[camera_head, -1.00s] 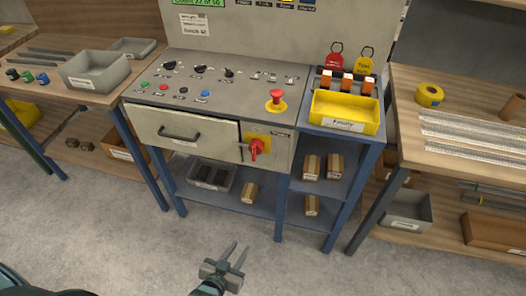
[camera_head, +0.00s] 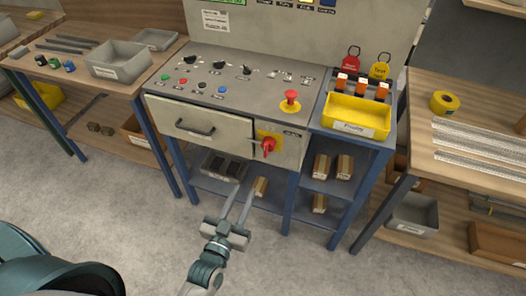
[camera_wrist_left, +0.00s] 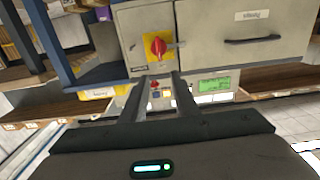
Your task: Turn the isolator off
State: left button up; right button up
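The isolator is a red rotary handle (camera_head: 268,145) on a yellow plate, at the right end of the console's front, beside the drawer (camera_head: 200,126). Its handle looks roughly upright. It also shows in the left wrist view (camera_wrist_left: 157,47), above and between my fingertips. My left gripper (camera_head: 238,196) is open and empty, in front of the cabinet and lower than the isolator. Its two fingers point toward the cabinet and are apart from the isolator. In the left wrist view both fingers (camera_wrist_left: 158,84) are spread with nothing between them. My right gripper is out of view.
A red emergency stop button (camera_head: 290,99) and several small knobs stand on the console top. A yellow bin (camera_head: 357,117) is to the right. Below, shelves hold boxes (camera_head: 320,167) and a grey tray. Side tables flank the cabinet. The floor in front is clear.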

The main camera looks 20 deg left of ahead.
pick_arm(q)
jog(key=shift+w, duration=0.1)
jog(key=p, duration=0.4)
send_near(265, 148)
jog(key=w, duration=0.8)
jog(key=shift+w+d+f, duration=0.1)
jog(key=shift+w, duration=0.05)
grip_shut()
dwell(1.2)
